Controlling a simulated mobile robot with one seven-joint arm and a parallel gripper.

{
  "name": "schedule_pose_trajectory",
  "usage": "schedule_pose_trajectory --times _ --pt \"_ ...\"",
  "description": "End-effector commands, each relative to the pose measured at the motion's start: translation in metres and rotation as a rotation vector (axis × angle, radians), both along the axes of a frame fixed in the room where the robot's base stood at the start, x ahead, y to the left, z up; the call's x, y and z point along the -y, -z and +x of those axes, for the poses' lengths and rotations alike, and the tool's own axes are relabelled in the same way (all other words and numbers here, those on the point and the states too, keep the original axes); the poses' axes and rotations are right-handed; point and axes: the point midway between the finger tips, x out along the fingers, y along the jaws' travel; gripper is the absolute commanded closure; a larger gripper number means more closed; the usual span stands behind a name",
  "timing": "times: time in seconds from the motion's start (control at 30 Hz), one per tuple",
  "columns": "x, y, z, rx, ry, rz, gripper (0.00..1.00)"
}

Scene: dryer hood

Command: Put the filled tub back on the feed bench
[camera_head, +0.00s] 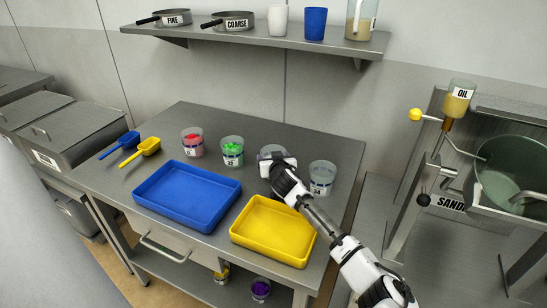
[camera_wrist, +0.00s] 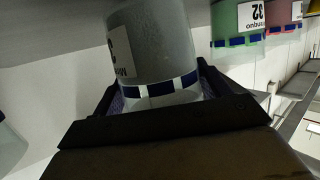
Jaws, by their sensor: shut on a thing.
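My gripper (camera_head: 280,170) is shut on a clear tub (camera_head: 268,151) at the right part of the grey feed bench (camera_head: 180,118). In the wrist view the tub (camera_wrist: 155,45) sits between both fingers (camera_wrist: 155,100), with a white label and a blue-and-white band. Its walls look pale and frosted; I cannot tell what is inside. I cannot tell whether its base touches the bench, because my gripper hides it. Beside it stand a green-filled tub marked 32 (camera_head: 232,151), a red-filled tub (camera_head: 192,142) and a pale tub marked 34 (camera_head: 322,178).
A blue tray (camera_head: 187,226) and a yellow tray (camera_head: 275,262) lie at the bench front. Blue (camera_head: 119,145) and yellow (camera_head: 140,151) scoops lie left. A purple-filled tub (camera_head: 260,289) stands below. A machine with a green drum (camera_head: 515,173) stands right. The back left of the bench is clear.

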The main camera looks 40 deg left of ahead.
Motion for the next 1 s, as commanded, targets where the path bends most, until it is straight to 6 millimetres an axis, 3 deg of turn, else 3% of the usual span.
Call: schedule_pose_trajectory --times 0.83,0.87,1.0 --pt "0.000 0.012 0.000 0.001 0.000 0.001 0.58" --pt "0.000 0.011 0.000 0.001 0.000 0.001 0.21" --pt "0.000 0.011 0.000 0.001 0.000 0.001 0.03"
